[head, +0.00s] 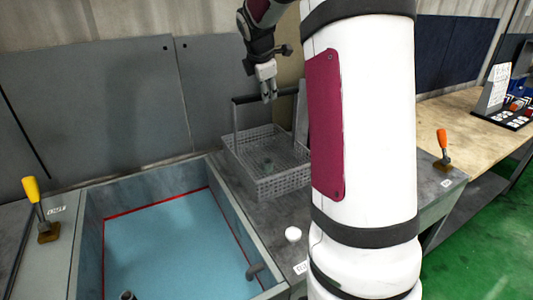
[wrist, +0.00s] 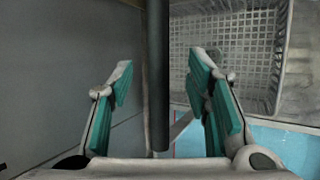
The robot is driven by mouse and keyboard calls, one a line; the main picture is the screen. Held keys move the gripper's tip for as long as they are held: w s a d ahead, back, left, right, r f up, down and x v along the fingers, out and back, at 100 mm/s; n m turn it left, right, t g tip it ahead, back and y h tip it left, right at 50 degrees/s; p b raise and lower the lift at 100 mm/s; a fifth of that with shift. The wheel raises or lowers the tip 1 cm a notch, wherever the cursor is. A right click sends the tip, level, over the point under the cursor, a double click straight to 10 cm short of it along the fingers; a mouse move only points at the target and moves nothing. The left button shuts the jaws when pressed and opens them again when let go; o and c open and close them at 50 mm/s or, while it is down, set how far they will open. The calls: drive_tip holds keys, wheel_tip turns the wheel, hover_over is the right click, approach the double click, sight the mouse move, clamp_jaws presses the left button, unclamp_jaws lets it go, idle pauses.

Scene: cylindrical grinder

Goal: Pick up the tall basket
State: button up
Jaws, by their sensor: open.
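The tall basket (head: 268,182) is a grey mesh tray with a high dark handle, standing on the grey bench beside the blue-floored basin. My gripper (head: 268,92) is above the basket at its handle bar (head: 242,99), pointing down. In the wrist view my gripper (wrist: 160,80) is open, with its teal-padded fingers on either side of the dark handle bar (wrist: 158,60). A gap shows between the bar and each finger. The basket's mesh (wrist: 240,45) shows below, to the right. Part of the basket's right side is hidden behind my arm in the head view.
The basin (head: 170,245) with a red line lies left of the basket. A white round knob (head: 293,234) is in front of it. Yellow (head: 32,190) and orange (head: 442,140) levers stand at either side. Grey panels (head: 120,110) rise behind; a wooden table (head: 460,120) is at right.

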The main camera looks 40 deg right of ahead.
drive_tip(key=x, duration=0.5)
drive_tip(key=shift+d, duration=0.2)
clamp_jaws()
drive_tip(key=shift+r, duration=0.15)
